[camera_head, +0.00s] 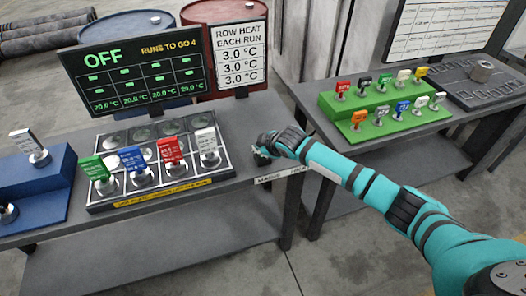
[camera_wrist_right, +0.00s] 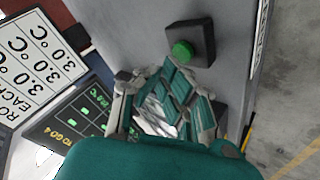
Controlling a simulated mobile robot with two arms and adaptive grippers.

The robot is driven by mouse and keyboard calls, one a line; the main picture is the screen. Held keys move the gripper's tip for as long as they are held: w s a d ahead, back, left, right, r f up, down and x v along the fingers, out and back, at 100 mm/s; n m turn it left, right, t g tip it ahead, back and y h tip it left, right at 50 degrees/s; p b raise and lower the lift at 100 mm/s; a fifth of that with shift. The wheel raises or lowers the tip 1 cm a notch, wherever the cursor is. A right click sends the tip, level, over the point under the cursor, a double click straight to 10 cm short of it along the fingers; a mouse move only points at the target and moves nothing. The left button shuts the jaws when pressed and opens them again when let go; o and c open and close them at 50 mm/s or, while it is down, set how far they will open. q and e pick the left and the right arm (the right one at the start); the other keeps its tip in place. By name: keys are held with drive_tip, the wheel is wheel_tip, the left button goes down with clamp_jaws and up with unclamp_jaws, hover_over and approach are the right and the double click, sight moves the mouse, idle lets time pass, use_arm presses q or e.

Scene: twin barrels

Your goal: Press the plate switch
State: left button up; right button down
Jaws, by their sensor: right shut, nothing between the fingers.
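The plate switch is a green round button on a dark square box (camera_wrist_right: 190,42) in the right wrist view, on the grey tabletop near its edge. In the head view my right gripper covers most of that spot, so I cannot make the button out there. My right gripper (camera_head: 262,154) is shut and empty, low over the right end of the table. In the wrist view its fingers (camera_wrist_right: 165,78) are beside the button, and I cannot tell whether they touch the box. The plate (camera_head: 150,170) carries several flagged weights. The screen (camera_head: 135,68) reads OFF and "RUNS TO GO 4". My left gripper is not in view.
A white sign (camera_head: 239,55) on row heat stands behind the plate. A blue stepped stand (camera_head: 45,187) is at the left. A second table on the right holds a green stepped rack (camera_head: 385,107) of flagged weights. Barrels stand behind. A floor gap separates the tables.

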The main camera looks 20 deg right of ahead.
drive_tip(key=shift+r, duration=0.3)
wheel_tip(320, 180, up, 6)
drive_tip(key=p, duration=0.5)
drive_tip(key=shift+f+p, duration=0.1)
drive_tip(key=shift+p, duration=0.3)
